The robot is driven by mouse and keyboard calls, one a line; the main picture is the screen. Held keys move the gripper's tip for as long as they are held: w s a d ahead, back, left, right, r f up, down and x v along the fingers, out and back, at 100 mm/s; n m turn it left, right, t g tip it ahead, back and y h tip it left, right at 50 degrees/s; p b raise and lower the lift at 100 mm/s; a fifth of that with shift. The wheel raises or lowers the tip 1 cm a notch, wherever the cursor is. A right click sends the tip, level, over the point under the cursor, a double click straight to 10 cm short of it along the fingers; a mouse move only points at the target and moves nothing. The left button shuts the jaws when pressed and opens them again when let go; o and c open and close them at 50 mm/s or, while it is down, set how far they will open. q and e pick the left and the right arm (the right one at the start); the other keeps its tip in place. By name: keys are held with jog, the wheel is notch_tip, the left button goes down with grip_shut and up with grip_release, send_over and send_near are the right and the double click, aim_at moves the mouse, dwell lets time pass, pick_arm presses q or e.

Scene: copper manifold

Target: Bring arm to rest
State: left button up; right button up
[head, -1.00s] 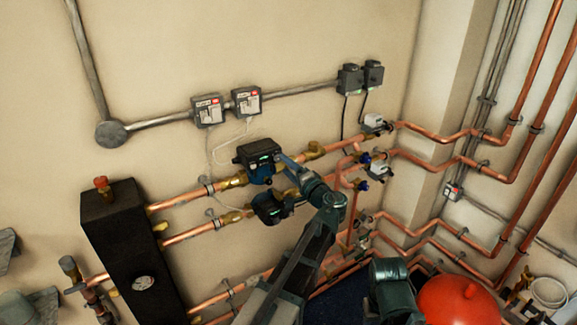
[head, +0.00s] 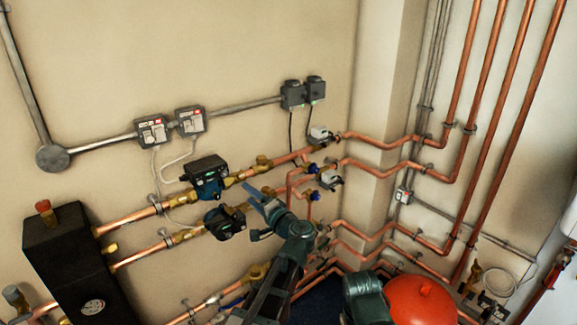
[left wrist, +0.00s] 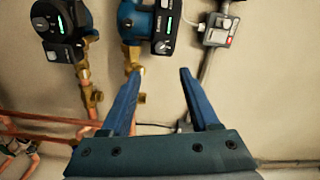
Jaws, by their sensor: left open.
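My left gripper (head: 262,212) is in the lower middle of the head view, in front of the copper pipes and just right of the lower pump. In the left wrist view my left gripper (left wrist: 160,82) shows two blue fingers spread apart with nothing between them. The upper pump (head: 207,178) and the lower pump (head: 225,221) sit on the copper pipes, and both show at the top of the left wrist view. My right gripper is not seen; a dark green arm part of mine shows at the bottom.
A black manifold box (head: 65,262) with a gauge stands at left. Switch boxes (head: 152,131) and conduit are on the wall. Valves (head: 330,178) and copper pipes (head: 385,145) run to the right corner. A red vessel (head: 420,300) is at the bottom right.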

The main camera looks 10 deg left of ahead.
pick_arm(q)
jog(key=s+d+f+n+g+h, duration=0.2)
jog(key=s+d+f+g+h, duration=0.15)
jog(key=s+f, duration=0.4)
jog(key=s+d+f+g+h, duration=0.7)
jog(key=s+d+f+h, duration=0.2)
jog(key=s+d+f, duration=0.5)
jog(key=s+d, duration=0.3)
jog(key=d, duration=0.2)
jog(key=shift+s+f+m+h, duration=0.15)
jog(key=shift+s+m+h, duration=0.2)
jog(key=shift+s+m, duration=0.05)
jog(key=shift+g, duration=0.25)
